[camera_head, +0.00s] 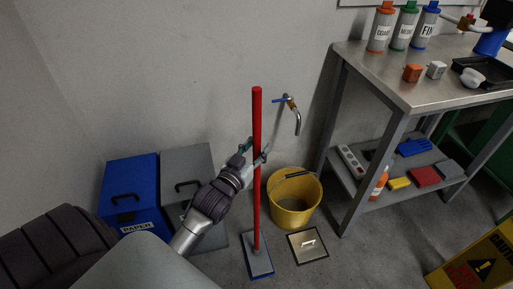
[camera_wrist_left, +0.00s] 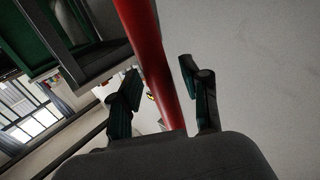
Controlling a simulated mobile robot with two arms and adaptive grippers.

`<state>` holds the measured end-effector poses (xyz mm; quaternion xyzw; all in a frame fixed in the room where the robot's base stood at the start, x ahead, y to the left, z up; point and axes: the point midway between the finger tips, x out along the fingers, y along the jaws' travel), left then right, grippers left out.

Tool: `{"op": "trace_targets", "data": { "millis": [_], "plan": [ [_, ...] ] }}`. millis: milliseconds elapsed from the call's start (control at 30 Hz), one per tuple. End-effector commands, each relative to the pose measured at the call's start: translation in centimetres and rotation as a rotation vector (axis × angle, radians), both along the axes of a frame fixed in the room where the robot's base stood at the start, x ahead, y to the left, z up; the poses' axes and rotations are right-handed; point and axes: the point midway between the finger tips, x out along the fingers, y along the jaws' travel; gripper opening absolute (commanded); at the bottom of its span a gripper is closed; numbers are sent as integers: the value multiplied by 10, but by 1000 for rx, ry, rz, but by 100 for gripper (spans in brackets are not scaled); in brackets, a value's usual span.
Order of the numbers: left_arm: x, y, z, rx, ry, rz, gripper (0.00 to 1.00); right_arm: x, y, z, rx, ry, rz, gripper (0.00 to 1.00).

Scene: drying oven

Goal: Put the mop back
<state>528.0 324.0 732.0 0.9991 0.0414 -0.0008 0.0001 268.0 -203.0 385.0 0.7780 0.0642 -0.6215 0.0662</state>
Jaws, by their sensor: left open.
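The mop has a long red handle (camera_head: 257,170) and a flat blue-grey head (camera_head: 259,263) on the floor. It stands nearly upright. My left gripper (camera_head: 256,152) is at the upper half of the handle. In the left wrist view the red handle (camera_wrist_left: 150,60) runs between the two open fingers of my left gripper (camera_wrist_left: 165,92), with a gap to the right finger. Whether the left finger touches the handle I cannot tell. My right gripper is not in view.
A yellow bucket (camera_head: 293,214) stands right of the mop under a wall tap (camera_head: 293,112). A square floor plate (camera_head: 308,246) with a handle lies in front of it. Blue (camera_head: 131,184) and grey bins (camera_head: 188,165) stand left. A metal table (camera_head: 420,85) stands right, a yellow caution sign (camera_head: 480,262) lower right.

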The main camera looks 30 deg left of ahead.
Motion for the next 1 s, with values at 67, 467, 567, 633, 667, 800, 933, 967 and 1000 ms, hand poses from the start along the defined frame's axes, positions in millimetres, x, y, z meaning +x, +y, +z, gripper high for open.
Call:
{"op": "trace_targets", "data": {
  "millis": [67,467,567,633,667,800,933,967,1000],
  "plan": [
    [0,0,1,0,0,0,47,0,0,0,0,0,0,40],
    [-63,-5,2,0,5,1,47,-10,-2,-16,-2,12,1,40],
    [-84,-7,2,-1,4,0,47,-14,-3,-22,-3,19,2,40],
    [-96,-8,2,-1,5,1,47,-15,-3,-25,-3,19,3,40],
    [-100,-8,2,-1,4,1,47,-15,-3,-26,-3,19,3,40],
    [-115,-9,2,0,2,1,47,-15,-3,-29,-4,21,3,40],
    [-117,-12,-19,-7,60,3,47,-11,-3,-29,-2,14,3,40],
    [-117,-14,-32,-11,95,3,47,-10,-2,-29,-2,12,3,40],
    [-117,-17,-55,-15,160,4,47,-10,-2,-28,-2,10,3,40]
  ]
}}
